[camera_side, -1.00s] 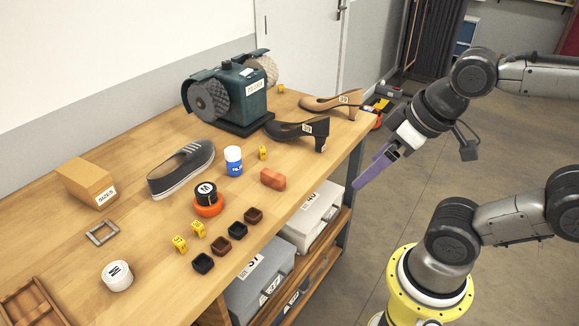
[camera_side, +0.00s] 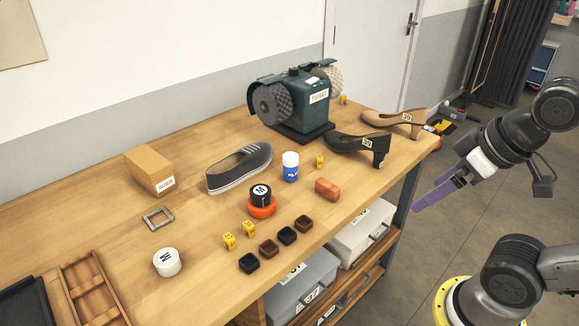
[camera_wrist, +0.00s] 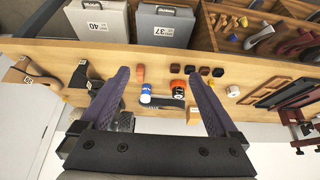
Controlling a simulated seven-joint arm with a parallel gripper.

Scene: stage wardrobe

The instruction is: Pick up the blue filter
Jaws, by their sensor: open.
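I see nothing that is clearly a blue filter. The only blue object on the bench is a small bottle (camera_side: 290,172) with a white cap and a label, standing behind the reddish block. The bottle also shows in the wrist view (camera_wrist: 146,88), between my fingers but well beyond them. My gripper (camera_side: 418,207) has purple fingers and is off the bench's right end in the side view, apart from everything. In the wrist view my gripper (camera_wrist: 160,75) is open and empty.
On the wooden bench (camera_side: 200,235) are a grey shoe (camera_side: 238,170), a bench grinder (camera_side: 300,100), two heeled shoes, an orange roll (camera_side: 262,208), a reddish block (camera_side: 327,188), small dark cups and yellow tags. Cases (camera_side: 360,235) sit below.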

